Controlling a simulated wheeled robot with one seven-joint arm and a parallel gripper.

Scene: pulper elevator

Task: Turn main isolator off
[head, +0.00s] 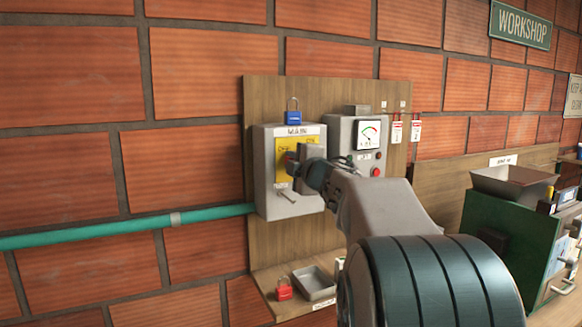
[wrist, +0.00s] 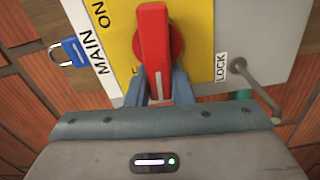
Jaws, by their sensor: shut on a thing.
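The main isolator is a grey box (head: 266,200) with a yellow plate on the wooden wall board, marked OFF at upper left and ON at upper right. Its red handle (wrist: 153,30) stands on the yellow plate, mostly hidden in the head view. My gripper (head: 296,160) reaches the box from the right. In the wrist view, my gripper (wrist: 159,88) is shut on the handle's white-striped end, one finger on each side. This end lies beside a mostly hidden label showing an F. The handle lies about level across the box, striped end leftward in the head view.
A blue padlock (head: 293,117) hangs above the box. A metal hasp rod (wrist: 258,88) sits at the LOCK label. A meter box (head: 345,130) stands close on the right.

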